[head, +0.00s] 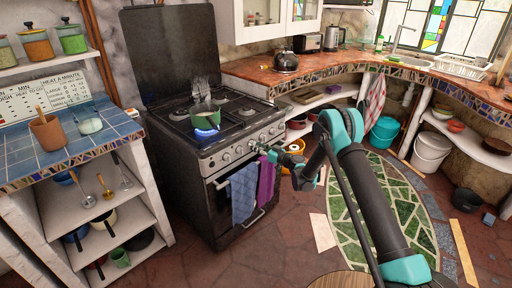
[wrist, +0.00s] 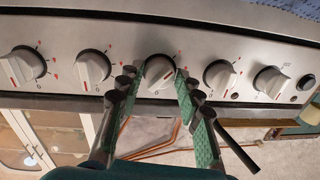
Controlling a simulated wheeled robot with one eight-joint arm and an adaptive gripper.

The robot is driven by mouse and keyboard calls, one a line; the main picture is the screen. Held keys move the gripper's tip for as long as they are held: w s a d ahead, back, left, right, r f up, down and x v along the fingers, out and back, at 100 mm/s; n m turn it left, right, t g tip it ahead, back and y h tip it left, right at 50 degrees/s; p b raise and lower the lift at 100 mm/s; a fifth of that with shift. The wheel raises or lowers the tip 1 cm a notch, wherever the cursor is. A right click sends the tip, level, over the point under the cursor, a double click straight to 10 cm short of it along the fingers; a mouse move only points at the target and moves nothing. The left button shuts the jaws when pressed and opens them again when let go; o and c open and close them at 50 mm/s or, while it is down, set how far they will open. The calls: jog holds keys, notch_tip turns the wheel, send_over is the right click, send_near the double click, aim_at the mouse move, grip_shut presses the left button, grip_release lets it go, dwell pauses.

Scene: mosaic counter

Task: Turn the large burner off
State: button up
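The stove (head: 213,160) has a row of white knobs on its front panel, with red marks around them in the wrist view. My gripper (head: 257,148) is at the front panel in the head view, small and partly hidden by the arm. In the wrist view my gripper (wrist: 158,78) has its fingers apart, one on each side of the middle knob (wrist: 159,72). Whether the fingers touch the knob is unclear. Other knobs (wrist: 92,67) (wrist: 220,76) sit on both sides.
A blue towel (head: 243,191) and a purple towel (head: 266,181) hang on the oven handle below the knobs. A tiled shelf unit (head: 75,150) stands left of the stove. A curved counter (head: 335,67) with a kettle (head: 285,62) runs to the right.

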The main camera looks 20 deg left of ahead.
jog(key=c, duration=0.6)
jog(key=shift+c, duration=0.2)
jog(key=shift+m, duration=0.3)
jog(key=shift+s+m+t, duration=0.1)
jog(key=shift+m+t, duration=0.35)
jog(key=shift+m, duration=4.3)
jog(key=shift+s+m+t, duration=0.1)
jog(key=shift+m+t, duration=0.3)
jog(key=shift+m, duration=4.4)
jog(key=shift+m+t, duration=0.45)
jog(key=shift+m, duration=4.3)
jog(key=shift+h, duration=0.3)
jog(key=o, duration=1.2)
jog(key=shift+c, duration=0.2)
